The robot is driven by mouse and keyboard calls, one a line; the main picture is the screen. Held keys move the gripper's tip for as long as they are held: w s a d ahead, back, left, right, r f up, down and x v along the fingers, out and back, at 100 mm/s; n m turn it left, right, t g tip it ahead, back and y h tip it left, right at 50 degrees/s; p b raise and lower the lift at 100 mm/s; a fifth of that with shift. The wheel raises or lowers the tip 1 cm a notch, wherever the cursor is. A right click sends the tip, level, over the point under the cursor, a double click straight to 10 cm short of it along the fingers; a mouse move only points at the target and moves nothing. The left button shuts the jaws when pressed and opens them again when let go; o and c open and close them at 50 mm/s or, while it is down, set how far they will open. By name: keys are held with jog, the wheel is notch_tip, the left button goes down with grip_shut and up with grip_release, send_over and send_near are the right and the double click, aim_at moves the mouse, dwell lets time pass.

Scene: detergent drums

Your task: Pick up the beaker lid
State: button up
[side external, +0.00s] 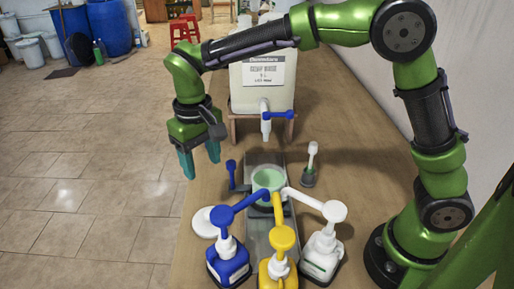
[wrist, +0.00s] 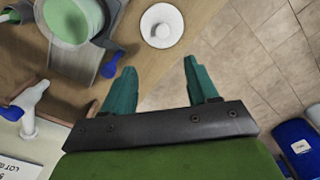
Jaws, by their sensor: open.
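The beaker lid (side external: 205,222) is a flat white disc lying on the wooden table near its left edge, beside the blue pump bottle. In the wrist view the lid (wrist: 162,26) shows a small round knob in its middle and lies beyond my fingertips. My gripper (side external: 199,164) is open and empty, with teal fingers pointing down. It is above and apart from the lid, out by the table's left edge. The wrist view shows the open fingers (wrist: 160,68) with bare table edge and floor between them. The beaker (side external: 268,181) holds pale green liquid and stands uncovered.
Blue (side external: 228,262), yellow (side external: 279,270) and white (side external: 323,255) pump bottles stand in front, their spouts reaching toward the beaker. A white drum (side external: 263,82) with a blue-handled tap stands behind. A small brush (side external: 310,166) stands at the right.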

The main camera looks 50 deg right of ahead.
send_over(209, 209)
jog(key=f, duration=1)
jog(key=shift+s, duration=0.25)
jog(key=f, duration=0.5)
jog(key=shift+s+a, duration=0.15)
jog(key=shift+a, duration=0.1)
